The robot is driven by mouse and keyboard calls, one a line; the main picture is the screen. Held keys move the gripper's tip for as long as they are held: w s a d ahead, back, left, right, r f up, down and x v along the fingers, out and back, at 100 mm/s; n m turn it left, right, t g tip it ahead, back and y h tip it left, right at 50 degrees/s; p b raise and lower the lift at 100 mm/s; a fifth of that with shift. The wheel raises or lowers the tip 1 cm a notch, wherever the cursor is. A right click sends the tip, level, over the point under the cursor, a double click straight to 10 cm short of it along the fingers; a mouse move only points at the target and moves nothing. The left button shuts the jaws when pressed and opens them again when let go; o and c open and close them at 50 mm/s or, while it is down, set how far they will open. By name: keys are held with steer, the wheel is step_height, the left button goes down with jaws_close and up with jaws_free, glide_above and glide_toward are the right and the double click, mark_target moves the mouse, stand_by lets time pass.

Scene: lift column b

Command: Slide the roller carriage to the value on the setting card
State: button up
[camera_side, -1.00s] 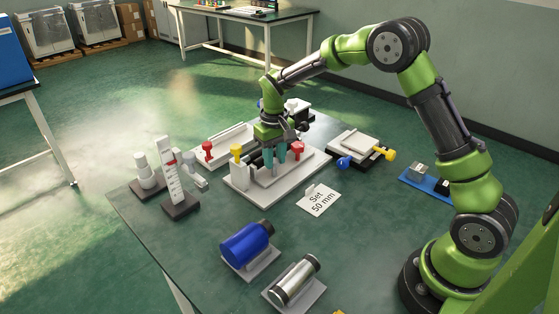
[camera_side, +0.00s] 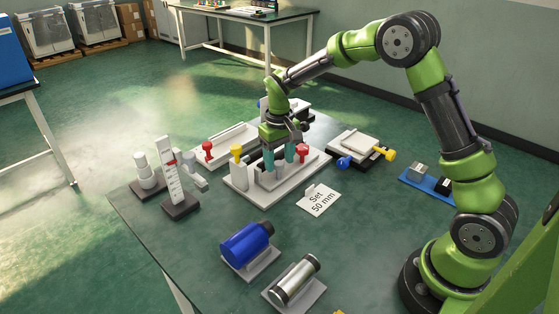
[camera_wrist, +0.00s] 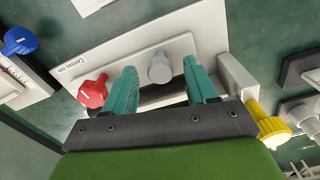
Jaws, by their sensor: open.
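The setting card (camera_side: 319,199) reads "Set 50 mm" and lies flat on the table right of the light grey slide fixture (camera_side: 240,190). The fixture has a yellow knob (camera_side: 236,151) on its left and a red knob (camera_side: 303,150) on its right; both show in the wrist view, red (camera_wrist: 91,93) and yellow (camera_wrist: 268,128). My gripper (camera_side: 279,161) is over the fixture, its teal fingers open and pointing down. In the wrist view a grey round post (camera_wrist: 160,67) shows between the parted fingers, with space on both sides. I cannot tell the carriage's reading; my gripper covers part of the fixture.
A fixture with blue and yellow knobs (camera_side: 358,147) stands to the right, and a pale tray (camera_side: 226,143) behind. An upright scale (camera_side: 172,175) stands at left. A blue cylinder (camera_side: 246,245) and a metal cylinder (camera_side: 295,281) are in front. Bare table lies front left.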

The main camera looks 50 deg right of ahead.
step_height(320, 180, up, 16)
steer(key=shift+r, duration=0.25)
stand_by(0.3)
steer(key=s+a+m+t+y, duration=0.1)
steer(key=s+a+t, duration=0.1)
steer(key=s, duration=0.9)
steer(key=s+a+r+t+y, duration=0.1)
steer(key=s+a+t, duration=0.2)
steer(key=s, duration=0.9)
steer(key=shift+m+t, duration=0.4)
steer(key=shift+t, duration=0.7)
steer(key=shift+a, duration=0.1)
